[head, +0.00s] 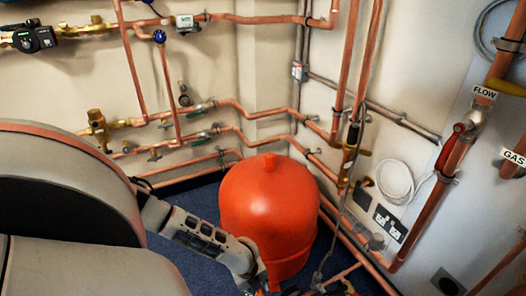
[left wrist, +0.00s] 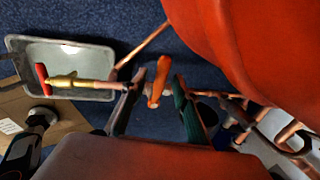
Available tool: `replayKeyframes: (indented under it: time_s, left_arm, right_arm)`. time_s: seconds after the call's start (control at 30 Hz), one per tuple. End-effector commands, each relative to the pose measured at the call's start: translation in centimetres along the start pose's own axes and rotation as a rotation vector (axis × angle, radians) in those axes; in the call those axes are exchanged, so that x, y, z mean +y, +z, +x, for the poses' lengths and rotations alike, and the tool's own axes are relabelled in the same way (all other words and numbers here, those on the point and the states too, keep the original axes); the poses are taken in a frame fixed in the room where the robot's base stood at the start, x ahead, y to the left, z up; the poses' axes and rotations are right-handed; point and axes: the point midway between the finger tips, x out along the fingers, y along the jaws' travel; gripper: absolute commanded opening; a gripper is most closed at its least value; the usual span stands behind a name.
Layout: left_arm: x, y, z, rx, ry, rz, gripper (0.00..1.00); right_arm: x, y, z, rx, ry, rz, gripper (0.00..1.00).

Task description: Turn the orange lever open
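The orange lever (left wrist: 158,80) shows in the left wrist view, sitting on a copper pipe fitting above the blue floor. My left gripper (left wrist: 154,96) has one dark finger on each side of it, apart, with blue floor visible in the gaps. Whether either finger touches the lever is not clear. In the head view my left arm reaches down to the bottom edge beside the red vessel (head: 268,205), and its gripper's fingers cannot be made out. My right gripper is in neither view.
A brass valve with a red handle (left wrist: 41,79) lies over a grey tray (left wrist: 82,52) on the left. Copper pipes and a dark green part stand close to the right finger. The vessel bulks over the upper right. Wall pipes and a white hose coil (head: 394,182) stand behind.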

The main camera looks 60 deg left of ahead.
Motion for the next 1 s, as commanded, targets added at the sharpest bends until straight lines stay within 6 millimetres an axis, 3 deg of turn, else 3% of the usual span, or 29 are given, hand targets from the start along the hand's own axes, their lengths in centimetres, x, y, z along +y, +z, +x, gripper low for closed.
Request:
replayKeyframes:
  time_s: [0.37, 0.5, 0.77, 1.0]
  left_arm:
    - [-0.2, 0.0, 0.7, 0.0, -0.004, -0.001, 0.3]
    - [-0.2, 0.0, 0.7, 0.0, -0.004, -0.001, 0.0]
    - [-0.2, 0.0, 0.6, -0.001, -0.004, -0.006, 0.0]
    - [-0.2, -0.1, 0.2, -0.014, -0.01, -0.073, 0.0]
  right_arm:
    - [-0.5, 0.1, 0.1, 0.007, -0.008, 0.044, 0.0]
    - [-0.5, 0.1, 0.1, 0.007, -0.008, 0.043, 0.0]
    - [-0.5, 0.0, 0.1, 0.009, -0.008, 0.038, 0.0]
    - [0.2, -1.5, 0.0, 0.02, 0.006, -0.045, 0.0]
